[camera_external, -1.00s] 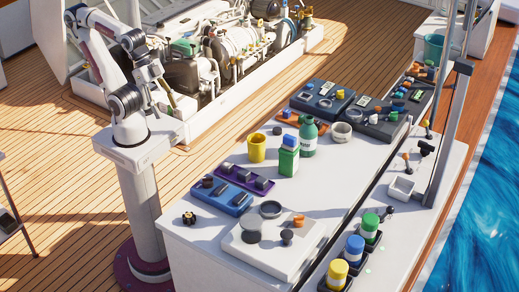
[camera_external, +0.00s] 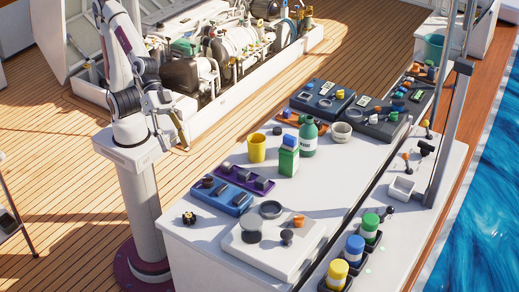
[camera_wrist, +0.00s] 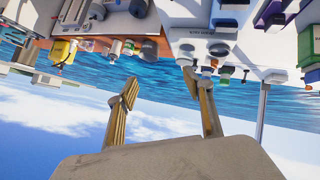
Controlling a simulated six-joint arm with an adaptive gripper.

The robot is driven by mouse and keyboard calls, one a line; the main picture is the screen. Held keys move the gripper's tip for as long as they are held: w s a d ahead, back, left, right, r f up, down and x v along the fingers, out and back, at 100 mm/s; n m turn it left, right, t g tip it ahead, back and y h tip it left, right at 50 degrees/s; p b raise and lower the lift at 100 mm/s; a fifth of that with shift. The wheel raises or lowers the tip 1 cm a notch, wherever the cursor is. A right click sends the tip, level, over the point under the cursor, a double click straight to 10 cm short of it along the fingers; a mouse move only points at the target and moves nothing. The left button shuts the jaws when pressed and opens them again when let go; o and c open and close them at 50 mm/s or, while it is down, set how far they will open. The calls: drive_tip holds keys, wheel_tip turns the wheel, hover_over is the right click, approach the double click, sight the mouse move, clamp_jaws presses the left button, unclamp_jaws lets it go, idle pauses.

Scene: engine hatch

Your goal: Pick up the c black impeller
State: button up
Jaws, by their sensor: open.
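A small dark part with a brass-coloured middle (camera_external: 189,217) sits alone near the left front corner of the white bench (camera_external: 185,240). It may be the black impeller, but no letter is readable. Small black parts also lie in the blue tray (camera_external: 240,211) and the purple tray (camera_external: 268,192); I cannot tell whether one is the impeller. My gripper (camera_external: 184,142) is left of the bench and above the deck, apart from all these parts. In the wrist view my gripper (camera_wrist: 159,83) has its two fingers spread with nothing between them.
On the bench stand a yellow cup (camera_external: 257,148), a green box-shaped container (camera_external: 288,161) and a green bottle (camera_external: 308,138). A white board with round dark parts (camera_external: 262,262) lies at the front. The open engine hatch (camera_external: 205,125) is behind my arm. The bench's left edge is mostly clear.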

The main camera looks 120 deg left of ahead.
drive_tip(key=w+d+f+n+t, duration=0.2)
drive_tip(key=w+d+f, duration=0.1)
drive_tip(key=w+d, duration=0.45)
drive_tip(key=n+t+y, duration=0.2)
drive_tip(key=n+y, duration=0.2)
drive_tip(key=y, duration=0.7)
hover_over(175, 222)
drive_tip(key=d, duration=0.4)
drive_tip(key=f, duration=1.9)
drive_tip(key=shift+w+f, duration=0.1)
drive_tip(key=shift+w, duration=0.3)
drive_tip(key=s+a+f+y, duration=0.2)
drive_tip(key=s, duration=0.1)
drive_tip(key=shift+s+a+f+g, duration=0.1)
drive_tip(key=shift+a+g, duration=0.1)
drive_tip(key=shift+g, duration=0.1)
drive_tip(key=shift+a, duration=0.1)
drive_tip(key=shift+x, duration=1.3)
